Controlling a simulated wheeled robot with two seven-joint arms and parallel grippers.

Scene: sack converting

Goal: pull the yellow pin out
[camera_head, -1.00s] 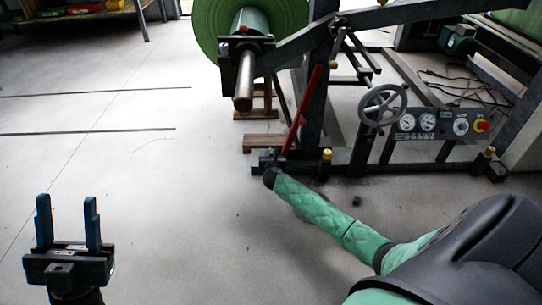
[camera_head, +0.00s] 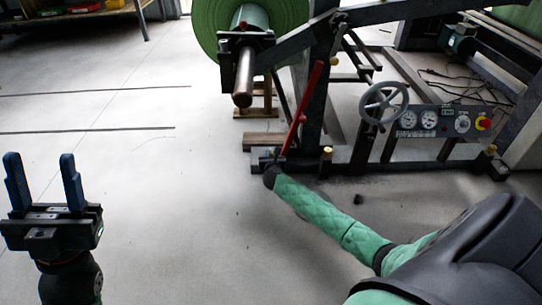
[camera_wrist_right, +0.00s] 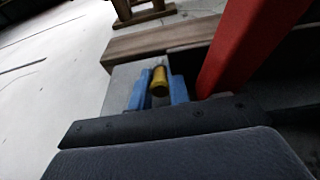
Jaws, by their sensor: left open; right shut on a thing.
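The yellow pin (camera_wrist_right: 159,82) shows in the right wrist view, upright between the blue fingers of my right gripper (camera_wrist_right: 158,92). The gripper is shut on it. In the head view my right gripper (camera_head: 271,158) is low at the machine's base frame, beside the foot of the red lever, and the pin in it is too small to make out. Whether the pin's lower end is still in a hole is hidden. My left gripper (camera_head: 45,185) is open and empty over the bare floor at the left.
The red lever (camera_head: 303,105) stands close to the right gripper, and also shows large in the wrist view (camera_wrist_right: 236,45). A handwheel (camera_head: 385,102) and gauge panel (camera_head: 440,121) are to the right. A green roll (camera_head: 209,25) is behind.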

